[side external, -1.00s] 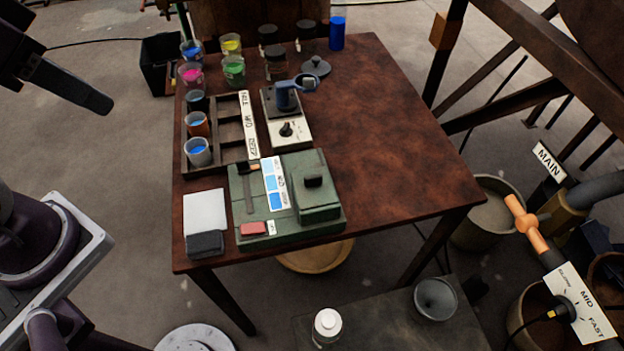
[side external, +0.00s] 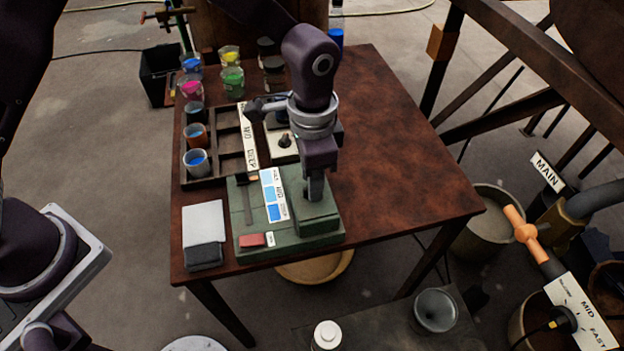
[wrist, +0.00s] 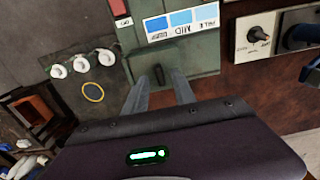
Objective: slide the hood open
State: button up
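The hood (side external: 316,227) is a green box on the right part of a green device (side external: 288,240) at the table's front. It also shows in the wrist view (wrist: 197,60), with a small dark knob (wrist: 158,74) on top. My gripper (side external: 314,196) points down over the hood and hides the knob in the side view. In the wrist view, my gripper's two fingers (wrist: 160,76) are apart, with the knob between or just beyond their tips. Contact cannot be told. A blue swatch strip (side external: 274,196) lies beside the hood, on its left.
A red block (side external: 252,240) sits on the device's front left. A white and dark pad (side external: 203,230) lies left of it. A wooden rack (side external: 226,142) with cups and a dial unit (side external: 284,146) stand behind. The table's right side (side external: 405,165) is clear.

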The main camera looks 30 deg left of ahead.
jog(key=shift+f, duration=0.65)
grip_shut()
dwell(0.9)
